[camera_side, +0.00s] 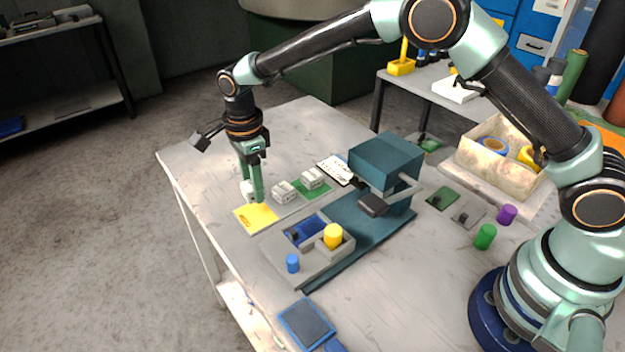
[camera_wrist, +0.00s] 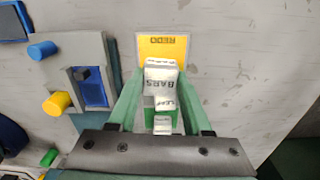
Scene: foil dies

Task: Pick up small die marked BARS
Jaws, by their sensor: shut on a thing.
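My gripper (camera_side: 254,190) points down at the left part of the table. In the wrist view its green fingers (camera_wrist: 160,82) are closed on the small white die marked BARS (camera_wrist: 161,77). In the side view this die (camera_side: 247,188) is mostly hidden by the fingers; whether it touches the surface I cannot tell. A white die marked LEAF (camera_wrist: 165,103) shows just below it in the wrist view, and another white die (camera_wrist: 162,123) below that. In the side view these two dies stand right of my gripper, one nearer (camera_side: 284,192) and one farther (camera_side: 312,179).
A yellow card (camera_side: 256,217) lies by the fingertips, and a green patch (camera_side: 318,190) lies under the farther die. A teal press (camera_side: 385,165) stands to the right. A grey tray (camera_side: 275,262) with blue and yellow knobs is in front. The table's left edge is close.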

